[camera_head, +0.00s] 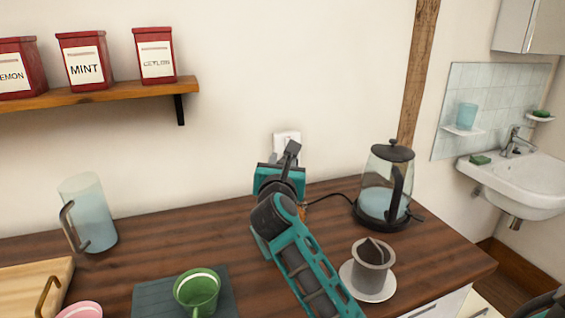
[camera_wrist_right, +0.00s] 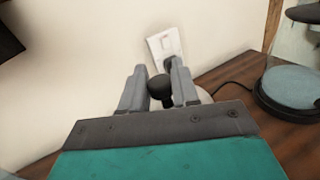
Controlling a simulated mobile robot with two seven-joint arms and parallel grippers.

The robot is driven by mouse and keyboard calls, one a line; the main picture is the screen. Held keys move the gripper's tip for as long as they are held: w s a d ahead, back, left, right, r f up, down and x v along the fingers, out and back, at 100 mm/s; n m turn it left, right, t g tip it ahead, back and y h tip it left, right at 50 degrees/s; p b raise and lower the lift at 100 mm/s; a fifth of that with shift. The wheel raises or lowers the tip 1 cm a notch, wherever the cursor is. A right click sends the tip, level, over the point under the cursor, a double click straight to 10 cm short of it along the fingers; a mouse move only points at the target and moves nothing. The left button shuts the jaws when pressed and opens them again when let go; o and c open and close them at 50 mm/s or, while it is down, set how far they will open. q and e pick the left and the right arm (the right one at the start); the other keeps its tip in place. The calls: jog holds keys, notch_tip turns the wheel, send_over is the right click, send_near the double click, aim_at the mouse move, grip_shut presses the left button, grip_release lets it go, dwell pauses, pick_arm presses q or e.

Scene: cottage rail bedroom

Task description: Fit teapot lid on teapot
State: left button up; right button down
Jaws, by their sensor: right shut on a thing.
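My right gripper (camera_head: 289,156) is over the back of the wooden counter, in front of the wall socket. In the right wrist view its two grey fingers (camera_wrist_right: 159,84) are closed around a small black knob (camera_wrist_right: 160,87). A pale rounded surface (camera_wrist_right: 205,95) shows beneath and beside the fingers. It looks like the lid or teapot, but I cannot tell which. In the head view my right arm and gripper hide what is below the fingers, so the lid's seating on the teapot cannot be seen.
A glass kettle (camera_head: 380,200) stands right of my gripper, its cord running to the socket (camera_head: 286,138). A grey infuser cup (camera_head: 372,266) sits on a saucer (camera_head: 352,285) in front. A frosted jug (camera_head: 90,215) and green cup (camera_head: 197,290) stand left. The counter behind the green cup is clear.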

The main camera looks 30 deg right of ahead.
jog(key=shift+f+b, duration=0.7)
jog(key=shift+f, duration=0.4)
pick_arm(q)
jog(key=shift+s+f, duration=0.1)
jog(key=shift+f, duration=0.75)
pick_arm(e)
jog(key=shift+f, duration=0.2)
jog(key=c, duration=0.8)
grip_release()
jog(key=shift+o, duration=0.2)
